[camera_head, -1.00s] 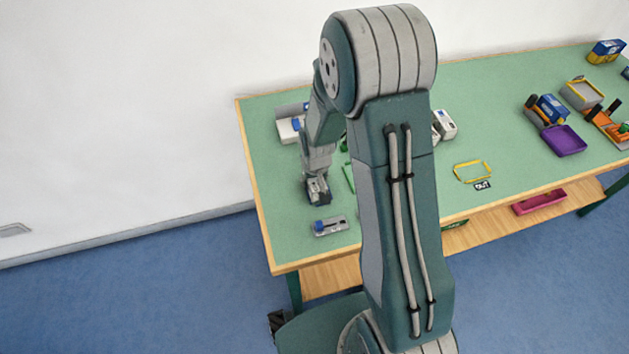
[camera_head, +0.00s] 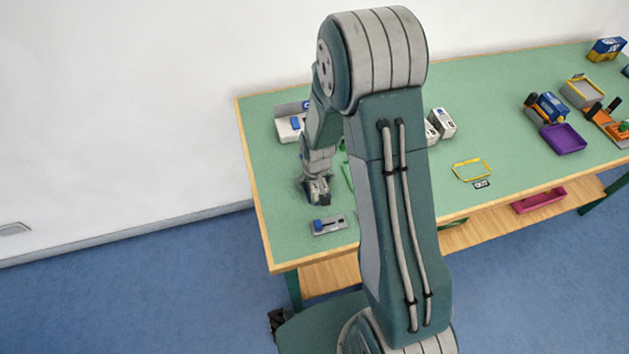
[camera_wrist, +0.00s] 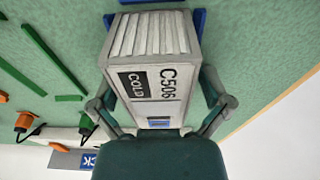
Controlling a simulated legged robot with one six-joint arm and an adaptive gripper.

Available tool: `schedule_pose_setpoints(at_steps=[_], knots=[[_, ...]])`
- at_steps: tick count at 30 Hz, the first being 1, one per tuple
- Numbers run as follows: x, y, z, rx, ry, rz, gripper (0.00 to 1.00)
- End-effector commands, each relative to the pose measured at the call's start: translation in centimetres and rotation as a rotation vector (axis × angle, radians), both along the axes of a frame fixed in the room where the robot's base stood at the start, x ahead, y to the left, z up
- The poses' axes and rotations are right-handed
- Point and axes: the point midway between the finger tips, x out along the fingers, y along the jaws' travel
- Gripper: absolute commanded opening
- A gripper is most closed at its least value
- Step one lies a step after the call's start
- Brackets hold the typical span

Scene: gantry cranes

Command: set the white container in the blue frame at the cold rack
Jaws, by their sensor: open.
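The white container (camera_wrist: 150,75), marked C506 and COLD, fills the middle of the wrist view, with a ribbed face at its far end. Blue frame parts (camera_wrist: 198,20) show past its top and right edges; the container covers the rest, so I cannot tell whether it is fully seated. My gripper (camera_wrist: 158,108) is open, with one finger on each side of the container's near part. In the head view my gripper (camera_head: 317,190) is low over the left part of the table; the container is hard to make out there.
A white unit with a blue part (camera_head: 288,127) is behind. White boxes (camera_head: 442,122), a yellow frame (camera_head: 472,170) and a purple tray (camera_head: 562,139) are to the right.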

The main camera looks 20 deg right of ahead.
Motion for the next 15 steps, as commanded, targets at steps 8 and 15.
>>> schedule_pose_setpoints(at_steps=[8, 15], knots=[[-0.1, 0.0, 1.9, 0.0, -0.005, 0.0, 0.98], [-0.7, 0.1, 6.2, 0.0, -0.007, 0.0, 0.98]])
